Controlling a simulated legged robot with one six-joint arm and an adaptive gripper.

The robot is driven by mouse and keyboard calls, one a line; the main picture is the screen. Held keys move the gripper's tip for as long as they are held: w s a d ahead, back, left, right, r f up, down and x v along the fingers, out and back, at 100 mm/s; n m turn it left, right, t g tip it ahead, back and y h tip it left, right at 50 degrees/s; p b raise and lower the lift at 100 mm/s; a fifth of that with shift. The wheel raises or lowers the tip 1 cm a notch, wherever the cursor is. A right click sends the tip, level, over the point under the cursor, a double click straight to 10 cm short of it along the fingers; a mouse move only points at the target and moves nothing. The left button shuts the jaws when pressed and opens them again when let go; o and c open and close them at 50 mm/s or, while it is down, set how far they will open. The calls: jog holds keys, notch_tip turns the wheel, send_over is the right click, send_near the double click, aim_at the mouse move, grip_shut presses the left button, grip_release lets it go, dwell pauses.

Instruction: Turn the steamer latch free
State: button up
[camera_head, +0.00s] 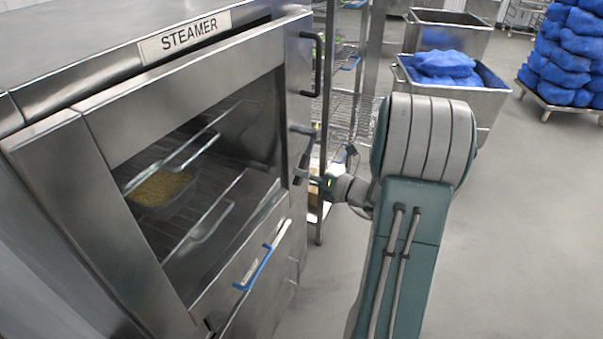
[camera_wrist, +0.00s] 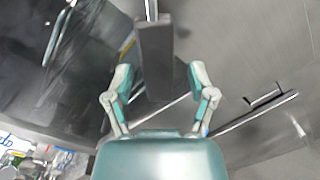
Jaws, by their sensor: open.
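The steamer (camera_head: 95,140) stands at the left in the head view, its glass-fronted door (camera_head: 262,110) shut. The latch (camera_head: 305,158) is a dark lever at the door's right edge. In the wrist view the latch shows as a dark grey bar (camera_wrist: 154,45) running down between my fingers. My gripper (camera_wrist: 159,76) is open, with one finger on each side of the bar and gaps visible. In the head view my gripper (camera_head: 318,183) is at the latch's lower end, small and partly hidden by my wrist.
A dark door handle (camera_head: 314,65) is above the latch, and a blue handle (camera_head: 254,268) is below the window. A wire rack (camera_head: 345,105) stands close behind my gripper. Metal bins (camera_head: 490,100) with blue bags are further back. Open floor (camera_head: 530,230) lies at right.

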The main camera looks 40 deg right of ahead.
aim_at(279, 151)
jog(key=shift+w+a, duration=0.15)
jog(key=shift+w, duration=0.2)
grip_shut()
jog(key=shift+s+a+r+m, duration=0.1)
jog(key=shift+a+r+m, duration=0.05)
jog(key=shift+m, duration=0.15)
dwell(0.4)
jog(key=r+m, duration=0.1)
jog(key=a+r+m, duration=0.1)
jog(key=m, duration=0.1)
jog(key=shift+s+a+r+m, duration=0.3)
jog(key=shift+s+a+r, duration=0.05)
jog(key=shift+s+r, duration=0.05)
jog(key=shift+s+a+r+m, duration=0.1)
jog(key=shift+a+r+m, duration=0.05)
jog(key=shift+r+m, duration=0.4)
jog(key=shift+s+a+r+m, duration=0.1)
jog(key=shift+a+r+m, duration=0.05)
jog(key=shift+r+m, duration=0.4)
jog(key=shift+a+r+m, duration=0.1)
jog(key=shift+r+m, duration=0.95)
jog(key=shift+m, duration=0.35)
